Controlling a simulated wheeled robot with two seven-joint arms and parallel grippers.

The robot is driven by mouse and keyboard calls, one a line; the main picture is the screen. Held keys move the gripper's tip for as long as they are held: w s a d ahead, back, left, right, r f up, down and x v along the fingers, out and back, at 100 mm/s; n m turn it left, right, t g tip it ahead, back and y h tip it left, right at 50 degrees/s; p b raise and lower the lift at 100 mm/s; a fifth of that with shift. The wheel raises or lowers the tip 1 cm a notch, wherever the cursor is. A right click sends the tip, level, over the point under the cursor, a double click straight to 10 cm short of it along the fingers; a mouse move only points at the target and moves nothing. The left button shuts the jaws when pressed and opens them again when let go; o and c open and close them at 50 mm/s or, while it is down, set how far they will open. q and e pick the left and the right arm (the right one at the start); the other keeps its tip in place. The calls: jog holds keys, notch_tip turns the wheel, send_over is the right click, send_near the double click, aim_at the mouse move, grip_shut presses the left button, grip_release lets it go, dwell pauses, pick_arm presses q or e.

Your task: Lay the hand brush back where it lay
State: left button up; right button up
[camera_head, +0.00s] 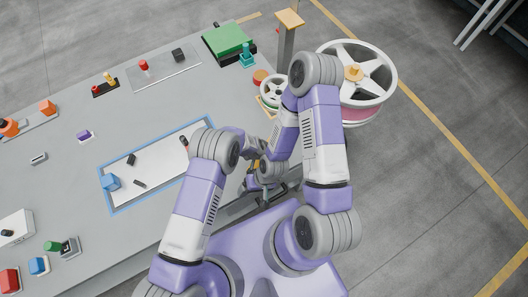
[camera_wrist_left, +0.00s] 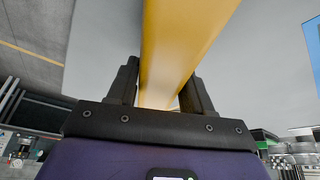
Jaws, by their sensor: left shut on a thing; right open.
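The hand brush (camera_wrist_left: 178,45) shows in the left wrist view as a broad yellow bar running away between the fingers. Its far end and bristles are out of that frame. My left gripper (camera_wrist_left: 163,78) is shut on it. In the head view the left gripper and most of the brush are hidden among my arm links; a small yellow patch (camera_head: 256,164) shows there. My right gripper (camera_head: 270,190) is open near the front edge of the table, close to where the left arm ends.
The grey table (camera_head: 75,110) holds a blue-framed panel (camera_head: 152,203) with a blue block (camera_head: 110,182) and small dark pieces on it. A green box (camera_head: 228,40) stands at the back. A large white wheel (camera_head: 375,68) stands right of the table. Bare tabletop lies left of the panel.

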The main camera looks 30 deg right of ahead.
pick_arm(q)
jog(key=shift+f, duration=0.35)
jog(key=o, duration=1.1)
jog(key=shift+o, duration=0.2)
jog(key=o, duration=0.3)
jog(key=shift+w+d+r, duration=0.1)
jog(key=shift+d+r, duration=0.05)
jog(key=shift+r, duration=0.85)
jog(key=shift+w+d+r, duration=0.1)
jog(key=shift+d+r, duration=0.05)
jog(key=shift+r, duration=0.85)
jog(key=shift+d+v, duration=0.15)
jog(key=shift+v, duration=2.5)
jog(key=shift+d+v, duration=0.15)
jog(key=shift+v, duration=2.5)
jog(key=shift+w+r, duration=0.15)
